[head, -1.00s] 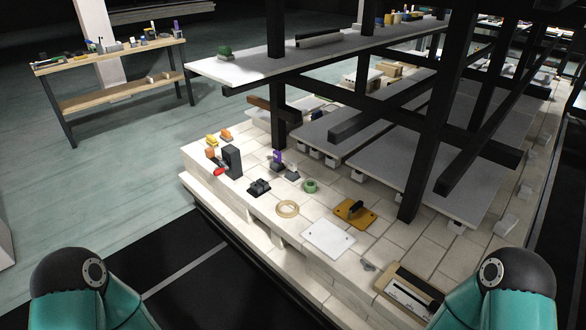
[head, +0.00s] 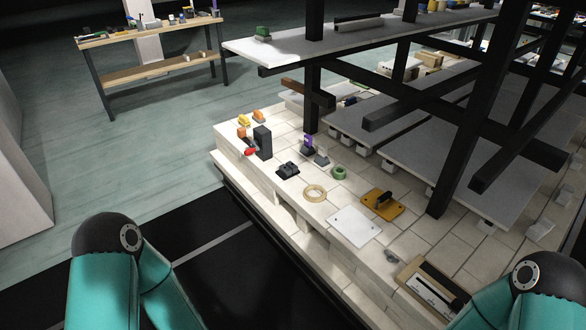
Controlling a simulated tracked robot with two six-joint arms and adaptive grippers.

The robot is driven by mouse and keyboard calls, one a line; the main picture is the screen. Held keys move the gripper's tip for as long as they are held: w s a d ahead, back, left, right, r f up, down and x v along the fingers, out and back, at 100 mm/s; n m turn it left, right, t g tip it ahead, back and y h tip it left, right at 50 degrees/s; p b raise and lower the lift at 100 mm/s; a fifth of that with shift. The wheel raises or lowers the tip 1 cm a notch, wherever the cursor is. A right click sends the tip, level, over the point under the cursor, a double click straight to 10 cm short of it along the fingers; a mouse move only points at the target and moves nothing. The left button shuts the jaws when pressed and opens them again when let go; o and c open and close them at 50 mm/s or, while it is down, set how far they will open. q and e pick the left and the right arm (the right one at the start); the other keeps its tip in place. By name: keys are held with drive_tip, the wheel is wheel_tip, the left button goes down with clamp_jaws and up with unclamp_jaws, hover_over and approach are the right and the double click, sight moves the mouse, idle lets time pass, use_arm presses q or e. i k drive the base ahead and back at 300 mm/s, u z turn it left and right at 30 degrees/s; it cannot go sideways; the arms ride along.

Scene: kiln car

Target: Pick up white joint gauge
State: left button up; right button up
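A flat white plate (head: 354,227) with small dark dots near its corners lies on the pale block deck of the kiln car. I cannot tell whether it is the white joint gauge. A shallow wooden-edged tray (head: 409,269) at the deck's near right holds a pale strip (head: 430,291) and a dark piece, partly hidden by my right arm. My two teal arms show only at the lower left and lower right. Both grippers are out of view.
A tan ring (head: 315,194), green tape roll (head: 339,173), orange float (head: 382,203) and dark block (head: 263,142) stand on the deck (head: 295,230). Black posts (head: 470,130) and a grey shelf (head: 270,51) overhang it. A workbench (head: 145,35) stands back left.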

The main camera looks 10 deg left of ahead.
sight(322, 148)
drive_tip(key=u, duration=0.25)
drive_tip(key=i, duration=0.6)
drive_tip(key=u, duration=0.75)
drive_tip(key=i, duration=1.75)
drive_tip(key=z, duration=0.4)
